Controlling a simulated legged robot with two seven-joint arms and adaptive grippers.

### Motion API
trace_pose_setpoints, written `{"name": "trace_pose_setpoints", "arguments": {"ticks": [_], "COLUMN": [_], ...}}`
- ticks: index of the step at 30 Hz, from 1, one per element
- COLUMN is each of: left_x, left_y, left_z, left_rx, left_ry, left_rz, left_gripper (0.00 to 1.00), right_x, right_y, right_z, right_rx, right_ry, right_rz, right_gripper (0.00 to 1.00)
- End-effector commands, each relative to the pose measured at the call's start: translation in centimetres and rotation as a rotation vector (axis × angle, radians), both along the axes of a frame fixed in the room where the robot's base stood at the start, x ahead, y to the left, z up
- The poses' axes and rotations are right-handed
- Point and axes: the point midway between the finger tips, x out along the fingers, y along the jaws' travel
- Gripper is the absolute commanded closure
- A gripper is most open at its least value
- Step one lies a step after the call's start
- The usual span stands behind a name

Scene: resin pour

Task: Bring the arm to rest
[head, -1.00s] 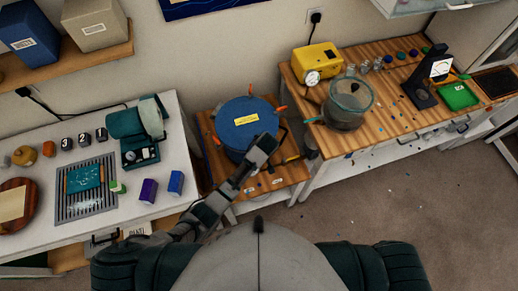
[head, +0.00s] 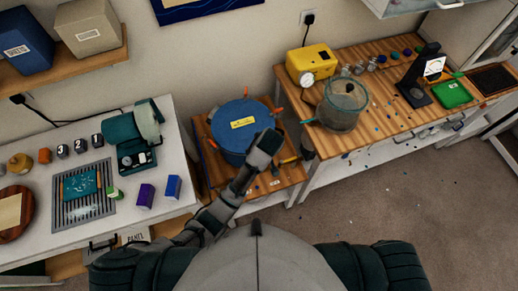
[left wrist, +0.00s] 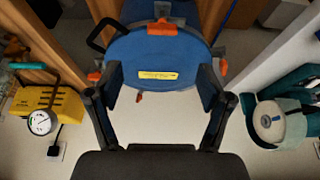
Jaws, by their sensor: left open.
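My left arm reaches up from the bottom of the head view. Its gripper (head: 268,142) is in front of the right side of a round blue-lidded vessel (head: 238,118) with orange clamps around its rim. In the left wrist view my left gripper (left wrist: 160,84) is open, with its two fingers spread and nothing held between them. The blue lid (left wrist: 155,55) with its yellow label shows beyond and between the fingers. I cannot tell the exact gap to the lid. My right gripper is not in view.
The vessel stands on a low wooden stand (head: 268,190) between a white table (head: 172,115) and a wooden bench (head: 310,135). The bench holds a yellow box (head: 312,62) with a gauge and a clear pot (head: 343,105). Carpet (head: 400,190) lies open at the right.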

Motion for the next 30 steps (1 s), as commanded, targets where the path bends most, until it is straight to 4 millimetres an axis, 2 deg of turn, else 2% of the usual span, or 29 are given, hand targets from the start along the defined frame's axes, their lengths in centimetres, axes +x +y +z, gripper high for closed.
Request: {"name": "trace_pose_setpoints", "arguments": {"ticks": [16, 20, 23, 27, 30], "left_x": [-0.1, -0.9, -3.2, -8.6, -11.8], "left_y": [0.0, 0.8, 3.2, 8.9, 12.5], "left_z": [0.1, -0.9, -3.4, -7.2, -8.4], "left_rx": [0.0, -0.014, -0.05, -0.101, -0.102], "left_ry": [-0.001, 0.02, 0.064, 0.11, 0.112], "left_rz": [0.0, -0.016, -0.064, -0.171, -0.236], "left_gripper": [0.21, 0.21, 0.21, 0.21, 0.21], "right_x": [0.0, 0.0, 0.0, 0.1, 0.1], "right_y": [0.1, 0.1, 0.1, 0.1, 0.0], "right_z": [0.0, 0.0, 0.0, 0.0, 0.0], "right_rx": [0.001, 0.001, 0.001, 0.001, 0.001], "right_ry": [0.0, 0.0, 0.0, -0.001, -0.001], "right_rz": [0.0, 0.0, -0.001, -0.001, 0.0], "right_gripper": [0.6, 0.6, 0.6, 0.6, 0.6]}}
